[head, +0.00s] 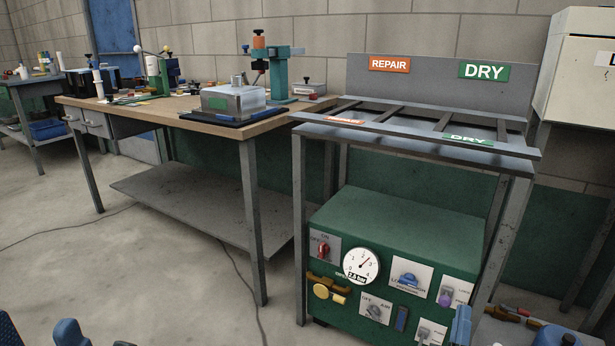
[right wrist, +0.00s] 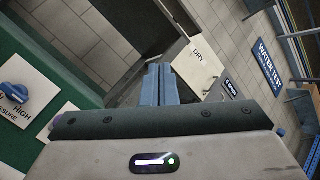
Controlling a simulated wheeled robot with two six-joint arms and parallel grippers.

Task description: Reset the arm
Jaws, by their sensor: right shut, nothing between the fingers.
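My right gripper (head: 461,325) shows as blue fingers at the lower right of the head view, in front of the green cabinet (head: 400,225). In the right wrist view its two blue fingers (right wrist: 158,72) lie side by side, shut, with nothing between them. The fingers point past a pale panel marked DRY (right wrist: 198,65).
A grey rack frame (head: 520,165) with REPAIR (head: 389,64) and DRY (head: 484,71) signs stands over the cabinet. A wooden-topped workbench (head: 185,108) holds a metal box (head: 232,103) and a teal press (head: 279,75). A cable crosses the otherwise open floor (head: 120,280) at left.

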